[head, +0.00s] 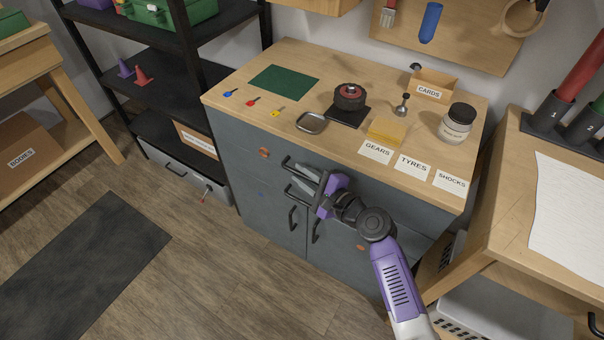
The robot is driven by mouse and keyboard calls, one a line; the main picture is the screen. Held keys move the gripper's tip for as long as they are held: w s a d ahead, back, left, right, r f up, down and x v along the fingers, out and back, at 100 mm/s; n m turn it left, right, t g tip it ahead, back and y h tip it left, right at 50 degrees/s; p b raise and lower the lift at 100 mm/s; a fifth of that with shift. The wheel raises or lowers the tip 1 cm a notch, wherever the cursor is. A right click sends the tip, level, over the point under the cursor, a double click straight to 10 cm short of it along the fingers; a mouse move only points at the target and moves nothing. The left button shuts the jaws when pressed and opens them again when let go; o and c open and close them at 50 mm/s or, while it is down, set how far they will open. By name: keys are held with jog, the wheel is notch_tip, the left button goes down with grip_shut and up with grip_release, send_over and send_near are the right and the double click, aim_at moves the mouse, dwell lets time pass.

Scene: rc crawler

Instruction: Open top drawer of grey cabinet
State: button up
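The grey cabinet (262,178) stands in the middle under a wooden top. Its top drawer, with an orange round mark on its front, looks shut. The top drawer's black bar handle (287,162) is partly hidden by my gripper. A second black handle (289,194) sits just below it. My gripper (299,179), purple with grey fingers, is in front of the drawer fronts at these handles. Its two fingers are apart, with a gap between them. I cannot tell whether they touch the top handle or stand around it.
Two upright door handles (315,232) are lower on the cabinet. The cabinet top holds keys, a metal dish (311,123), a wheel (349,97), a jar (457,123) and label cards. A wooden bench (510,190) stands close at right.

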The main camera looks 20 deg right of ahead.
jog(key=shift+w, duration=0.15)
grip_shut()
dwell(1.4)
